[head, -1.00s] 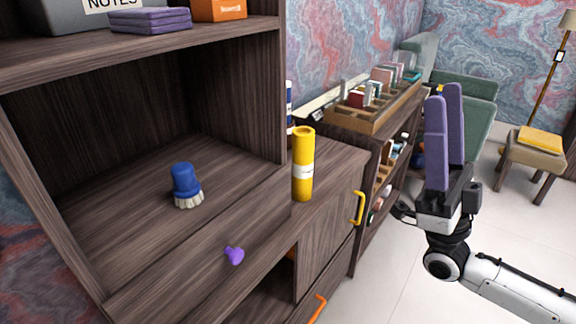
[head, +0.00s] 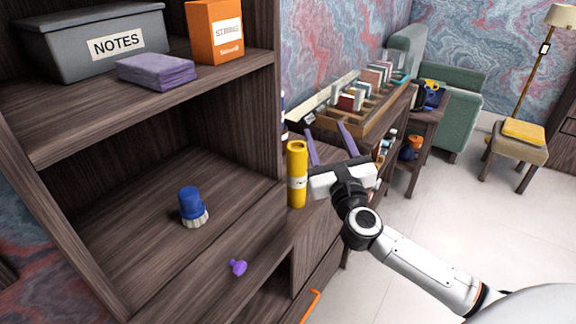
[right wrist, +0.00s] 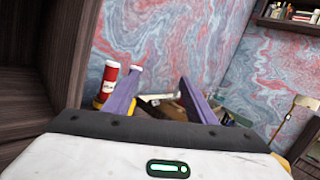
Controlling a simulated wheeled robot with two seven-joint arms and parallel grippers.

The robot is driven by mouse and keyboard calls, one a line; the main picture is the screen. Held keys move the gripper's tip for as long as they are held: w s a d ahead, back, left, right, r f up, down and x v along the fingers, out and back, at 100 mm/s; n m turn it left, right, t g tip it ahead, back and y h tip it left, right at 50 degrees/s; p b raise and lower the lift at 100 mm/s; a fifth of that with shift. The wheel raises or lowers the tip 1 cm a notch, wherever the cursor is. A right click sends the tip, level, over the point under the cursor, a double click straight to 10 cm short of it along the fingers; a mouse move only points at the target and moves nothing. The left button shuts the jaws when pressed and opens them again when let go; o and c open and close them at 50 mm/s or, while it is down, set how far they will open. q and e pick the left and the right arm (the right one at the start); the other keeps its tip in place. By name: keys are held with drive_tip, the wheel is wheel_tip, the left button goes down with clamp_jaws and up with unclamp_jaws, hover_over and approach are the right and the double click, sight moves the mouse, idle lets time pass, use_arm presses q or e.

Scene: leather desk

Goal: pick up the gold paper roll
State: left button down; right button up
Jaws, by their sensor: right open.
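The gold paper roll (head: 297,170) is an upright yellow cylinder with a white label band, standing on the dark wooden top beside the shelf's side panel. My right gripper (head: 327,130) is open and empty, with its purple fingers just right of the roll in the head view. The roll is not between the fingers; I cannot tell whether the nearer finger touches it. My left gripper is not in view.
A blue brush (head: 191,207) and purple knob (head: 238,267) are left of the roll. The shelf's side panel (head: 232,110) rises close on its left. A wooden organizer (head: 345,118) stands behind my gripper. A red-and-white cylinder (right wrist: 109,78) shows in the wrist view.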

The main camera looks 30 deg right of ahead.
drive_tip(key=m+g+y, duration=0.1)
drive_tip(key=g+y, duration=0.1)
approach(301, 155)
drive_tip(key=x, duration=0.6)
drive_tip(key=shift+w+f, duration=0.2)
drive_tip(key=shift+w, duration=0.2)
drive_tip(key=shift+x, duration=3.05)
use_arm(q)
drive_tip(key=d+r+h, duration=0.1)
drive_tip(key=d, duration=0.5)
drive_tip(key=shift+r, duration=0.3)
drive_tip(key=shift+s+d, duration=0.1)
use_arm(e)
drive_tip(key=c, duration=1.1)
drive_tip(key=shift+r, duration=0.1)
drive_tip(key=shift+c, duration=0.9)
drive_tip(key=shift+d+r, duration=0.1)
